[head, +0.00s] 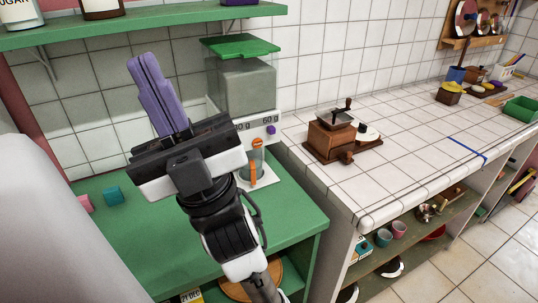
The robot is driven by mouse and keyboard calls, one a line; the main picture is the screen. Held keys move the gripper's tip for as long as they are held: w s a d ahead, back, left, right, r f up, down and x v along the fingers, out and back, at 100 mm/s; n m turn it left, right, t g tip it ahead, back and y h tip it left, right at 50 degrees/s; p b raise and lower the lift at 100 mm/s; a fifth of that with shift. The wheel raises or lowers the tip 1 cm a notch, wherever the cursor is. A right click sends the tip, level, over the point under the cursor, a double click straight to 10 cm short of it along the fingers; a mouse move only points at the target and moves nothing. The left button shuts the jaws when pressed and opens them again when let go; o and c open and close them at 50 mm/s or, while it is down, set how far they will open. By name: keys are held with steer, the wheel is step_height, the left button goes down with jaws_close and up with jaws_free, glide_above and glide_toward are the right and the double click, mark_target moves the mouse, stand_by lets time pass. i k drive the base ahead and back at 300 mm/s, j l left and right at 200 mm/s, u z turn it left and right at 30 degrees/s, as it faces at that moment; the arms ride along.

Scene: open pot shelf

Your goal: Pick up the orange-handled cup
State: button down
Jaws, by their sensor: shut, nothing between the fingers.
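The orange-handled cup (258,161) stands on the white base plate of a kitchen scale (268,178), just right of my gripper's wrist in the head view. It looks greyish, with orange at its handle and top. My wrist and the scale's front partly crowd it, and its left edge is close to my arm's outline. My gripper (147,64) has long purple fingers pointing up and away over the green counter. The fingers are together and empty, to the upper left of the cup and apart from it.
The scale has a clear bin with a green lid (241,46). A wooden coffee grinder (334,133) stands on the white tiled counter. A green shelf (150,22) with jars hangs above. Cups stand on the lower right shelf.

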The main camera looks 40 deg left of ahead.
mark_target(252, 171)
steer(key=i+l+u, duration=0.15)
steer(key=u, duration=0.2)
steer(key=i+l+u, duration=0.15)
steer(key=l+u, duration=0.45)
steer(key=u, duration=0.15)
steer(key=i, duration=0.05)
